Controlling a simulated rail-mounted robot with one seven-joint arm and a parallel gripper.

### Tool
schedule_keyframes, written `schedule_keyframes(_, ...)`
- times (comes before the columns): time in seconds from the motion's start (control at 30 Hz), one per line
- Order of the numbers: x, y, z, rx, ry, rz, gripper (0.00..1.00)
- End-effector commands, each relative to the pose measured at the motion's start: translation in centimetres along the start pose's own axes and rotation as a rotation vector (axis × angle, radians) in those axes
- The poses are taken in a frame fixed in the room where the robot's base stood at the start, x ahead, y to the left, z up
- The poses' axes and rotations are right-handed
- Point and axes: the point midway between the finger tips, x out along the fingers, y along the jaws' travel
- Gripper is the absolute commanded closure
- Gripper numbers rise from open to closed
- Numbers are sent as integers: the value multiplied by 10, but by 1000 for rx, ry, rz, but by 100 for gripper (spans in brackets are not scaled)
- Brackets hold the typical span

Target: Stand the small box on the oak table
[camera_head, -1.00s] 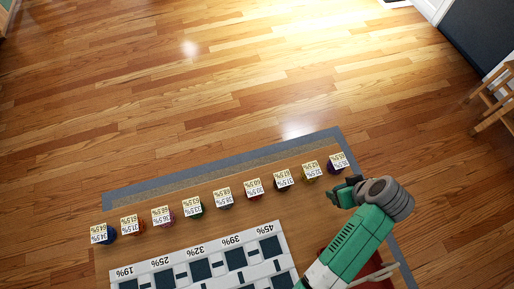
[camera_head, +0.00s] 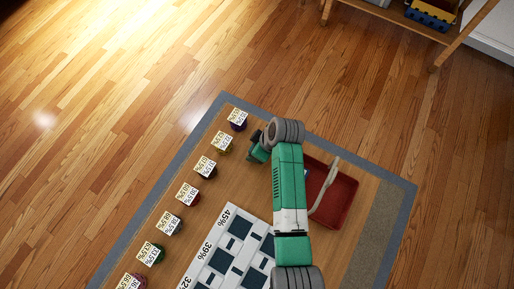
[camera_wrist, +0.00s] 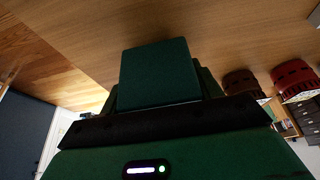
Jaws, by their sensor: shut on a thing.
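My gripper (camera_head: 258,148) is near the upper part of the wooden surface, beside the row of labelled jars. In the wrist view a dark green block (camera_wrist: 160,73) sits between the jaws of my gripper (camera_wrist: 160,100); I take it for the small box, and the jaws are shut on it. In the head view it is mostly hidden by the gripper and too small to make out. A wooden table (camera_head: 447,48) stands at the top right, cut off by the frame edge. I cannot tell whether this or the wooden surface below me is the oak table.
Several jars with white labels (camera_head: 205,167) stand in a row left of my arm. A white board with dark squares (camera_head: 222,262) lies below them. A red tray with a handle (camera_head: 345,205) is right of my arm. A blue and yellow box (camera_head: 431,14) is on the far table. Open floor lies between.

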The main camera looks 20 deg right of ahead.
Motion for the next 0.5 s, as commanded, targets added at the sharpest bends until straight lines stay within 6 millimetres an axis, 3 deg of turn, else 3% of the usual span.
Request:
schedule_keyframes(0.07, 12, 0, 5, 0, -1, -1, 60)
schedule_keyframes(0.4, 16, 0, 6, -1, 0, 1, 60)
schedule_keyframes(0.43, 15, 0, 6, -1, 0, 1, 31)
schedule_keyframes(0.5, 14, 0, 6, -1, 0, 0, 17)
